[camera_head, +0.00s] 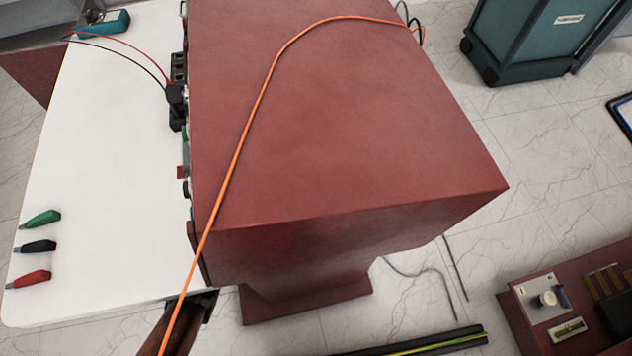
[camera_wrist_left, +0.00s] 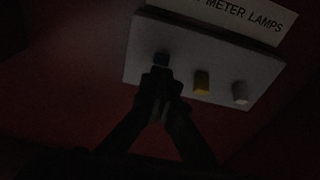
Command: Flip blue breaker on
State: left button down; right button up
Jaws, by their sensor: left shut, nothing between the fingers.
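In the left wrist view a pale switch plate (camera_wrist_left: 190,45) is mounted on a dark red panel. It carries a dark toggle (camera_wrist_left: 161,58), likely the blue breaker, a yellow toggle (camera_wrist_left: 202,83) and a white toggle (camera_wrist_left: 240,93). My left gripper (camera_wrist_left: 160,77) is shut and empty, its tips right at the lower end of the dark toggle. I cannot tell whether they touch it. The picture is too dark to read the toggle's position. In the head view the red cabinet (camera_head: 330,120) shows its top, and its switch face is hidden. My right gripper is not in view.
A label (camera_wrist_left: 240,20) reading "METER LAMPS" sits above the plate. An orange cable (camera_head: 240,150) lies over the cabinet. Green (camera_head: 42,219), black (camera_head: 38,246) and red (camera_head: 32,279) clips lie on the white table (camera_head: 100,150).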

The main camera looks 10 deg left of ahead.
pick_arm(q)
jog(key=v, duration=1.2)
jog(key=shift+a, duration=0.1)
